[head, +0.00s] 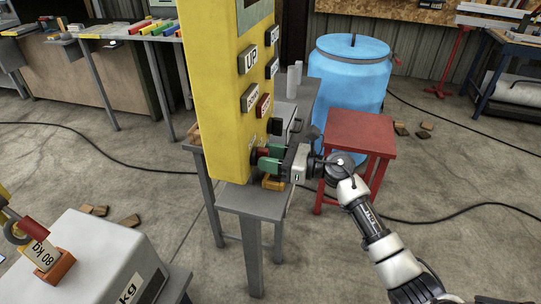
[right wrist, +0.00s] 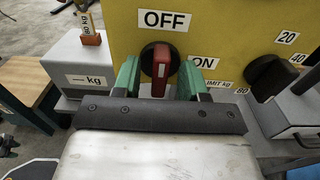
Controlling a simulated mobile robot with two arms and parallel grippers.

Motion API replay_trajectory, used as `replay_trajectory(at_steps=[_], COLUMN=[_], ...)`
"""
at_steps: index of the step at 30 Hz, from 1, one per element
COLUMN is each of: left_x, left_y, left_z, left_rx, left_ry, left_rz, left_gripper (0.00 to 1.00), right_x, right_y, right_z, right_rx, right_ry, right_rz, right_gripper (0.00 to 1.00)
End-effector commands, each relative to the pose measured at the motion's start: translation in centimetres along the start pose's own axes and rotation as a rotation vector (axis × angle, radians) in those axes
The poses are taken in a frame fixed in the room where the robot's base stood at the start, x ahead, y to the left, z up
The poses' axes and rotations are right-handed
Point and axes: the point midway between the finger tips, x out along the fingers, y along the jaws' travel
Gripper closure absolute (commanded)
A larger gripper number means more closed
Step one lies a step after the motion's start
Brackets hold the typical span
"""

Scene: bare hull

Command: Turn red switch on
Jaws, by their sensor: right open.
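The red switch (right wrist: 160,68) is a red rotary handle on a round black base, on the front of a yellow control box (right wrist: 215,30). In the right wrist view its handle stands upright, pointing to the OFF label (right wrist: 164,20); the ON label (right wrist: 203,62) is to its right. My right gripper (right wrist: 159,80) is open, with one green finger on each side of the handle. Whether the fingers touch it cannot be told. In the head view the right gripper (head: 269,158) is at the box's lower part and partly hides the switch. My left gripper is not in view.
A black dial (right wrist: 270,76) with a kg scale is right of the switch. The box stands on a grey table (head: 255,200). A red stool (head: 358,135) and a blue barrel (head: 348,80) are behind my right arm. A grey scale box (head: 100,265) is at the lower left.

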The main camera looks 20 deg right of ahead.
Motion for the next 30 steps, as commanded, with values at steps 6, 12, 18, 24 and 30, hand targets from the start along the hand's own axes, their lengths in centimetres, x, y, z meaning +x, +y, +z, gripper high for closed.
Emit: replay_trajectory(at_steps=[6,12,18,24,30], left_x=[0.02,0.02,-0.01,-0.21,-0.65], left_y=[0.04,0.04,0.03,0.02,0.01], left_z=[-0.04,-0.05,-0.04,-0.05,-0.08], left_rx=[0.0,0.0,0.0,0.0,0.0], left_ry=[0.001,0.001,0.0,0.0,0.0], left_rz=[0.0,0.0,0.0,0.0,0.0], left_gripper=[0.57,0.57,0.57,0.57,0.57], right_x=[-0.03,-0.04,-0.06,-0.07,-0.09], right_y=[0.0,0.0,0.0,-0.05,-0.15], right_z=[-0.03,-0.03,-0.02,0.0,0.03], right_rx=[0.001,0.001,0.008,0.063,0.193], right_ry=[0.0,0.0,0.0,0.002,0.003], right_rz=[0.0,0.0,0.0,0.001,0.0], right_gripper=[0.71,1.0,1.0,1.0,1.0])
